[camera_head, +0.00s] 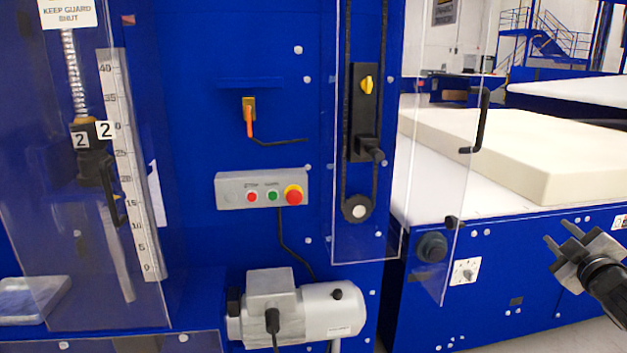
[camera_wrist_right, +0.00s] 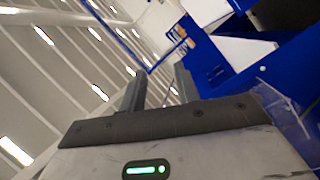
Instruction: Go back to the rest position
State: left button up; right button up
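My right gripper (camera_head: 560,240) is at the right edge of the head view, in front of the blue machine side. Its two fingers stand apart with nothing between them. The right wrist view also shows the two fingers (camera_wrist_right: 155,90) apart and empty, with the ceiling lights behind them. My left gripper is not in the head view. A grey control box (camera_head: 262,189) with red and green buttons and a red emergency stop (camera_head: 294,195) is on the blue panel.
A clear guard (camera_head: 415,200) with a black handle (camera_head: 480,120) stands left of my right gripper. A cream foam block (camera_head: 520,150) lies on the white bed behind. A grey motor (camera_head: 320,312) sits low in the middle. A clear guard (camera_head: 85,200) covers the scale (camera_head: 130,170) at left.

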jog(key=s+a+f+m+g+y, duration=0.15)
jog(key=s+a+f, duration=0.25)
jog(key=a+f, duration=0.55)
jog(key=s+a+f+m+g+y, duration=0.15)
jog(key=s+a+f+g, duration=0.35)
jog(key=f, duration=0.7)
jog(key=s+a+f+m+y, duration=0.1)
jog(key=s+a+f+y, duration=0.1)
jog(key=s+a, duration=0.7)
jog(key=s+a+f+m+y, duration=0.2)
jog(key=s+a+f, duration=0.3)
jog(key=s+a, duration=0.4)
jog(key=a, duration=0.6)
jog(key=shift+s+a+g+y, duration=0.2)
jog(key=shift+s+g+y, duration=0.1)
jog(key=shift+g, duration=0.05)
jog(key=shift+a, duration=0.1)
